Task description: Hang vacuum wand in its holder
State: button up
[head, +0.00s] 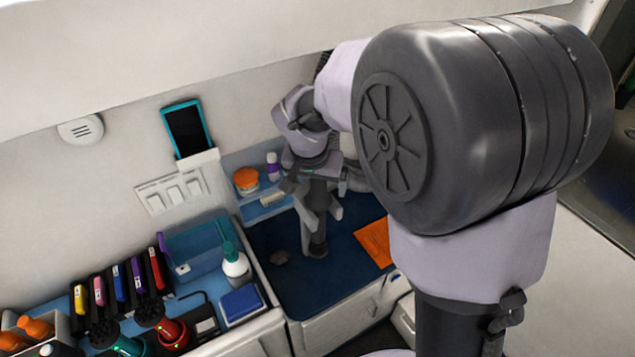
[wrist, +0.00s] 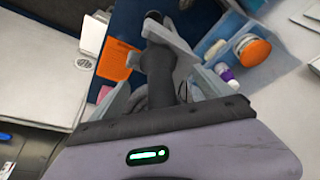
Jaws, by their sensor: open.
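A dark, tube-like piece (head: 318,235), which looks like the vacuum wand, points down over the blue work surface in the head view. It also shows in the wrist view (wrist: 158,70), running away between the grey fingers. My gripper (head: 320,211) is open with its fingers on either side of this dark piece. In the wrist view my gripper (wrist: 153,78) shows no clear closed contact with it. Whether its lower end touches the surface I cannot tell. I cannot make out the holder for certain; my arm hides part of the wall behind.
An orange cloth (head: 375,243) lies right of the dark piece. A blue shelf (head: 263,210) with an orange-lidded jar (head: 246,180) and a purple-white bottle (head: 273,166) is behind.

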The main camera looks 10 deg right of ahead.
jog(key=shift+r, duration=0.1)
dwell(0.3)
jog(key=p+v, duration=0.5)
jog(key=v, duration=0.5)
jog(key=shift+s+r, duration=0.25)
jog(key=shift+s, duration=0.25)
jog(key=shift+f, duration=0.15)
